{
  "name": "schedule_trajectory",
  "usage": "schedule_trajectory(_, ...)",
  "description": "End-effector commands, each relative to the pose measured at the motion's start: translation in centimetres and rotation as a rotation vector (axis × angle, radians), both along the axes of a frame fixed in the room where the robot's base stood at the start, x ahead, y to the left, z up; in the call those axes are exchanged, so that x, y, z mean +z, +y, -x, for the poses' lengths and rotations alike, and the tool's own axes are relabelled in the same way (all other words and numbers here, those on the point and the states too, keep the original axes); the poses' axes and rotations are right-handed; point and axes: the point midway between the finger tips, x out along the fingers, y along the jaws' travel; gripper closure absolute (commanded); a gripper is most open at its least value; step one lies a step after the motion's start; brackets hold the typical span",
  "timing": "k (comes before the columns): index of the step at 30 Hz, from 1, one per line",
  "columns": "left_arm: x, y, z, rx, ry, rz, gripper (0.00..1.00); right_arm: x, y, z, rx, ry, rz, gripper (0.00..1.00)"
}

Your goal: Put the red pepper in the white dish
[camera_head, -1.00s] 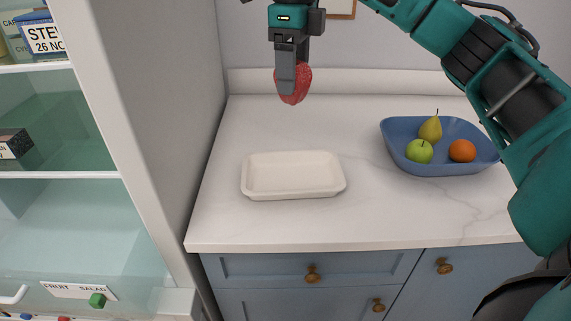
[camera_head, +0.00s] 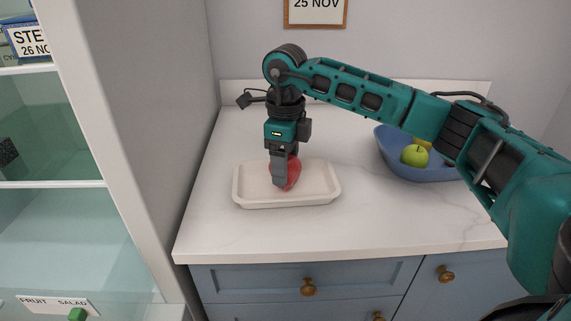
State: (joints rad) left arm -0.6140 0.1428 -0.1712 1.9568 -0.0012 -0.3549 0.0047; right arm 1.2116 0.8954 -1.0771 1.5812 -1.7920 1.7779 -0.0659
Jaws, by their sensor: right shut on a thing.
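The white dish (camera_head: 320,190) is a shallow rectangular tray on the pale worktop. My right gripper (camera_head: 281,182) points down over the dish, shut on the red pepper (camera_head: 293,173). The pepper hangs within the outline of the dish, low over its floor; I cannot tell whether it touches. The grey finger hides part of the pepper. My left gripper is not in view.
A blue bowl (camera_head: 400,168) with a green apple (camera_head: 414,155) and other fruit stands to the right, partly behind my right arm. A glass-shelved cabinet stands at the left, its pale side panel (camera_head: 168,130) beside the worktop. The worktop in front of the dish is clear.

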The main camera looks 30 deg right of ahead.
Motion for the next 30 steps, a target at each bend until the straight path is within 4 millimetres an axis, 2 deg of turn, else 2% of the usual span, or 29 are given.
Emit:
schedule_trajectory(11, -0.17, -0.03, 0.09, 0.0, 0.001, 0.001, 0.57, -0.7, -0.02, 0.0, 0.0, -0.001, 0.0, 0.68)
schedule_trajectory(12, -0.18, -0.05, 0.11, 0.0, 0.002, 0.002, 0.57, -0.77, -0.02, 0.0, 0.0, 0.0, 0.0, 0.31)
schedule_trajectory(20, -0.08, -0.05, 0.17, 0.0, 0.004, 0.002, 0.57, -0.68, -0.02, 0.0, -0.001, 0.0, 0.0, 0.07)
schedule_trajectory(26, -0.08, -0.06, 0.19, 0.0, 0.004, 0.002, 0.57, -0.65, -0.01, 0.0, 0.0, 0.0, 0.0, 0.07)
schedule_trajectory(30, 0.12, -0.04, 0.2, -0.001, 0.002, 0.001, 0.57, 0.09, 0.0, -0.04, -0.001, -0.002, 0.0, 0.07)
